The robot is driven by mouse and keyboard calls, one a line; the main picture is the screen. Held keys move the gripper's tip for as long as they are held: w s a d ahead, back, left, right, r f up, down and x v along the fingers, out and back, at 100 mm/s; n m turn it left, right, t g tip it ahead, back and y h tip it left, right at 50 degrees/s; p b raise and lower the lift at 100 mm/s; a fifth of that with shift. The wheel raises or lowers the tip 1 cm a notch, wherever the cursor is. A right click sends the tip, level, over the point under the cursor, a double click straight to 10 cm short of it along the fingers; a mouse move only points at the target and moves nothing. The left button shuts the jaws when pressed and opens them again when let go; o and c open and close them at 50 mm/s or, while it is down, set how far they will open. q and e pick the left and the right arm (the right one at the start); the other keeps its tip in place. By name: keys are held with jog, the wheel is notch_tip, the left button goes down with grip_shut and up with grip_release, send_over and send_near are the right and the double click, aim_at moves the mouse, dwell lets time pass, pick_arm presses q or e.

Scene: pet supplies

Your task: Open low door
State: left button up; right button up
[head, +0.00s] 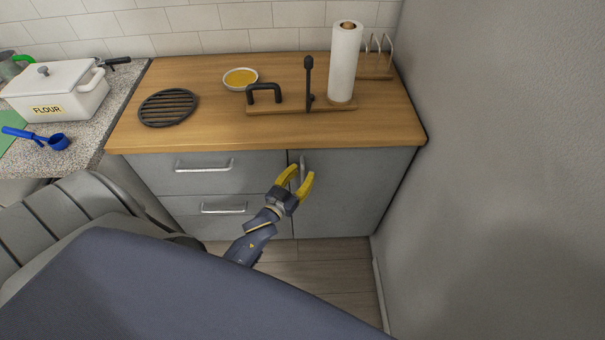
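The low door (352,195) is a grey cabinet front on the right side of the wooden counter, and it looks closed. Its vertical metal handle (303,165) is near the door's left edge. My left gripper (299,176) has its two yellow fingers apart, right at the handle. The handle shows between and just beyond the fingertips; I cannot tell if they touch it. My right gripper is not in view.
Two grey drawers (235,180) are left of the door. A grey wall (500,170) rises close on the right. On the counter (215,130) are a paper towel roll (343,65), a yellow-filled bowl (240,78) and a black trivet (168,107). Clear floor (325,275) lies below.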

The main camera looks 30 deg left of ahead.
pick_arm(q)
jog(key=shift+w, duration=0.15)
grip_shut()
dwell(0.5)
